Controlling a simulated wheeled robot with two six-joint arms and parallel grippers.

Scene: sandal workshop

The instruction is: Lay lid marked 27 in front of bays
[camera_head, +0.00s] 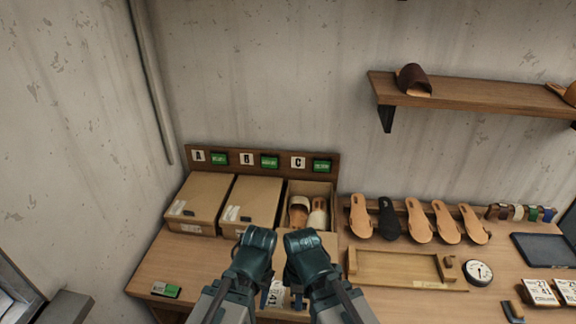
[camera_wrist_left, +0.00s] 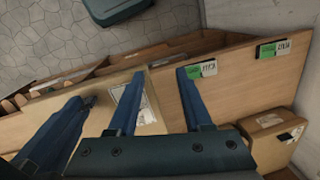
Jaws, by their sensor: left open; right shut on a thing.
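My right gripper (camera_head: 298,299) is mostly under its own arm at the bottom middle of the head view. It is shut on a tan lid whose white label (camera_head: 277,296) shows "41"; any 27 cannot be read. In the left wrist view the lid's label (camera_wrist_left: 148,105) lies between my open left fingers (camera_wrist_left: 158,75), with the right gripper (camera_wrist_left: 88,101) left of them. The left gripper seems empty. Bays A, B and C stand at the back: A (camera_head: 200,200) and B (camera_head: 252,202) hold closed boxes, and C has an open box (camera_head: 331,205) with sandals.
A green-and-white tag (camera_head: 166,290) lies at the bench's front left; the left wrist view shows another (camera_wrist_left: 201,70). A wooden tray (camera_head: 395,282), a round dial (camera_head: 478,272), cards (camera_head: 540,292) and several sandals (camera_head: 420,222) occupy the right. Bench left of my arms is mostly clear.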

